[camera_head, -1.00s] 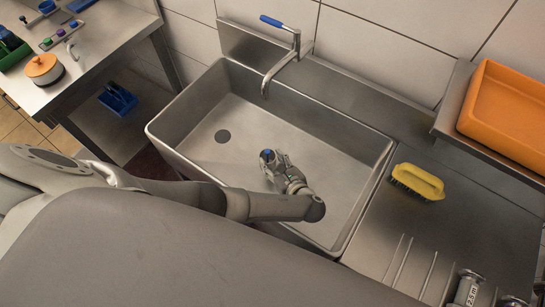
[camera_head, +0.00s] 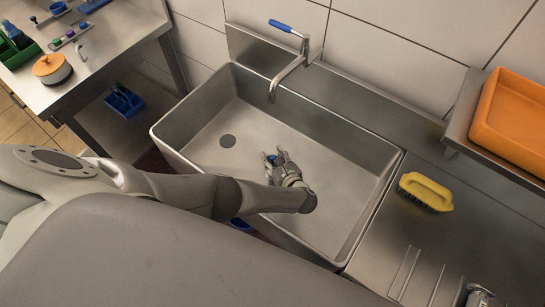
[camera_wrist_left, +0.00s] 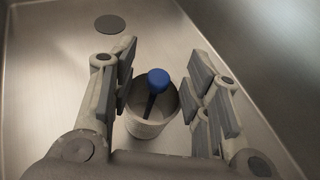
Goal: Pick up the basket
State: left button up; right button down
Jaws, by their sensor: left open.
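My left gripper (camera_head: 277,160) is low inside the steel sink (camera_head: 200,128), pointing away from me. In the left wrist view its fingers (camera_wrist_left: 160,100) are spread apart, one on each side of a pale round cup-like container (camera_wrist_left: 150,128) with a dark stem and a blue knob (camera_wrist_left: 158,78). I see gaps between the fingers and the container. I cannot tell whether this container is the basket. A blue caddy-like container (camera_head: 125,101) sits on the lower shelf at the left. My right gripper is not in view.
The faucet (camera_head: 288,70) stands over the sink's back. A yellow brush (camera_head: 425,191) lies on the counter right of the sink, and an orange tray (camera_head: 515,120) is on a raised shelf. An orange-lidded pot (camera_head: 50,68) stands on the left table.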

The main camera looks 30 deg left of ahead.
pick_arm(q)
jog(key=shift+w+a+f, duration=0.3)
jog(key=shift+w+a, duration=0.05)
jog(key=shift+a, duration=0.05)
jog(key=c, duration=0.9)
jog(key=shift+c, duration=0.2)
jog(key=shift+r, duration=0.2)
